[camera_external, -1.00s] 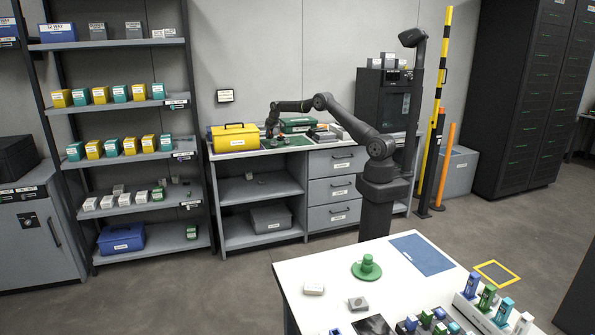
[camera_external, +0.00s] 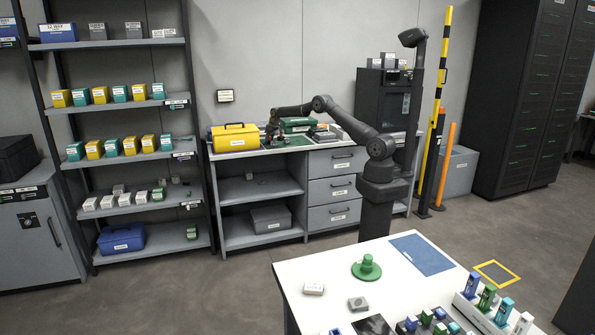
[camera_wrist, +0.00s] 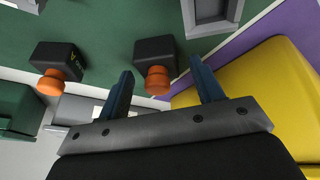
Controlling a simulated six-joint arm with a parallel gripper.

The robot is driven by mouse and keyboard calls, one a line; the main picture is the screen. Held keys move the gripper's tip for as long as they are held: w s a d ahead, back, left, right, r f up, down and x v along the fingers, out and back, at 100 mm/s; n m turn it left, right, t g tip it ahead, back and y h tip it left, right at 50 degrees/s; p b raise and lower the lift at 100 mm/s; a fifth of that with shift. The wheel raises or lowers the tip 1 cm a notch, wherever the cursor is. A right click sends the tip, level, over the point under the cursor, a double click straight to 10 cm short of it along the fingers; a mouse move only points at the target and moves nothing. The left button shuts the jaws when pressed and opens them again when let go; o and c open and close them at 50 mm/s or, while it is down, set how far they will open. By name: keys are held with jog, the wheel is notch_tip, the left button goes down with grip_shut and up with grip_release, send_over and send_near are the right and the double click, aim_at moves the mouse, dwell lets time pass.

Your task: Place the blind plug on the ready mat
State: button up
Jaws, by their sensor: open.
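In the wrist view, a black block with an orange knob (camera_wrist: 155,62) lies on a green mat (camera_wrist: 105,25), in the gap between my fingers as seen from the wrist. A similar block with an orange knob and a yellow mark (camera_wrist: 58,60) lies to its left. No label shows which is the blind plug, or whether the green mat is the ready mat. My gripper (camera_wrist: 163,84) is open, with nothing held between its fingers. In the external view my gripper (camera_external: 270,132) is low over the far workbench, and the blocks are too small to make out.
A yellow case (camera_wrist: 235,95) is close to my right finger, on a purple strip (camera_wrist: 262,35). A grey square tray (camera_wrist: 210,14) lies on the green mat. A dark green case (camera_wrist: 18,108) is at the left. The white table (camera_external: 335,262) in front is far from my gripper.

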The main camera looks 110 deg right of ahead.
jog(key=v, duration=1.2)
jog(key=x, duration=1.1)
jog(key=shift+d+f, duration=0.1)
jog(key=shift+f, duration=0.1)
jog(key=shift+w+d+r, duration=0.1)
jog(key=shift+w+r, duration=0.05)
jog(key=shift+r, duration=1.4)
